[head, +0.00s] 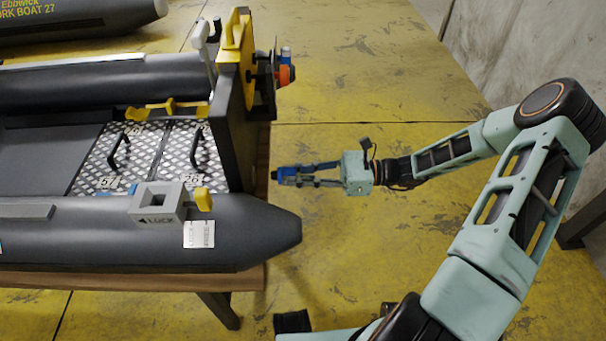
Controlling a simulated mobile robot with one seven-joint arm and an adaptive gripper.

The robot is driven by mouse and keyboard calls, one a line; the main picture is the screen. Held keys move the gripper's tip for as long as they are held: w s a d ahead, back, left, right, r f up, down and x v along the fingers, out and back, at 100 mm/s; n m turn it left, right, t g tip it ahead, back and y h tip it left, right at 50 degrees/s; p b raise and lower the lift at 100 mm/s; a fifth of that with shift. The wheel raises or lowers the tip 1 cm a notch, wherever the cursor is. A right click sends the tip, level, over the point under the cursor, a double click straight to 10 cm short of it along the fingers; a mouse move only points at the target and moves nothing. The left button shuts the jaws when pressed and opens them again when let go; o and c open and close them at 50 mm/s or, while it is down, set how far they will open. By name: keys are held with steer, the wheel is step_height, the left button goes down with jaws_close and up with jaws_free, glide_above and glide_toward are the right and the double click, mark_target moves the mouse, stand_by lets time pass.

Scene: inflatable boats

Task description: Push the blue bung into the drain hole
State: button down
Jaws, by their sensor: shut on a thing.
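My gripper (297,177) reaches in from the right, its fingers pointing left towards the boat's stern. It is shut on the blue bung (286,175), a small blue piece between the fingertips. The bung is a short way to the right of the dark transom (241,137), with a visible gap between them. I cannot make out the drain hole in this view; the outer face of the transom is turned mostly away.
The grey boat (230,229) lies on a wooden-topped bench (182,281). Its tapered tube end sticks out below my gripper. Above, a yellow bracket and an orange and blue fitting (285,71) project from the transom. The yellow floor (400,260) is mostly clear.

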mark_target(281, 175)
steer(key=shift+a, duration=1.7)
steer(key=shift+a+p, duration=0.55)
steer(key=shift+a, duration=0.5)
steer(key=c, duration=1.8)
jaws_free()
steer(key=shift+o, duration=0.2)
steer(key=shift+w+d, duration=0.1)
steer(key=d, duration=1.1)
steer(key=shift+s+d, duration=0.25)
steer(key=shift+d, duration=0.15)
